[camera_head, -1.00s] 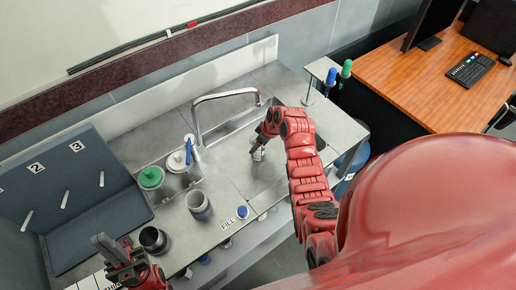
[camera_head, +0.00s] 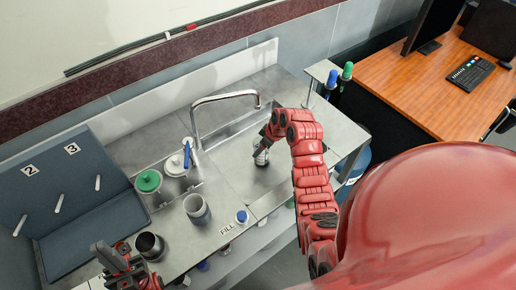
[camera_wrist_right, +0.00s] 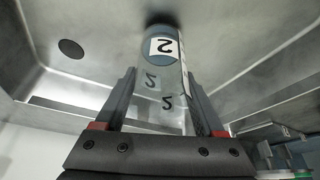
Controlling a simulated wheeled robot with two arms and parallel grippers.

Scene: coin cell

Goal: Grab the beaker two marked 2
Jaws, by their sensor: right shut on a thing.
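The beaker marked 2 (camera_wrist_right: 160,75) is between the fingers of my right gripper (camera_wrist_right: 158,98) in the right wrist view. In the head view the beaker (camera_head: 261,157) is small and partly hidden under my right gripper (camera_head: 264,144), inside the metal sink. The right gripper is shut on it. I cannot tell whether the beaker touches the sink floor. My left gripper (camera_head: 112,258) is open and empty, at the lower left beside a dark cup.
The sink (camera_head: 236,165) has raised walls and a curved tap (camera_head: 225,96) behind. A green-lidded jar (camera_head: 149,182), white-lidded jar (camera_head: 174,166), grey cup (camera_head: 197,209) and dark cup (camera_head: 150,246) stand left of it. A blue pegboard rack (camera_head: 80,210) is farther left.

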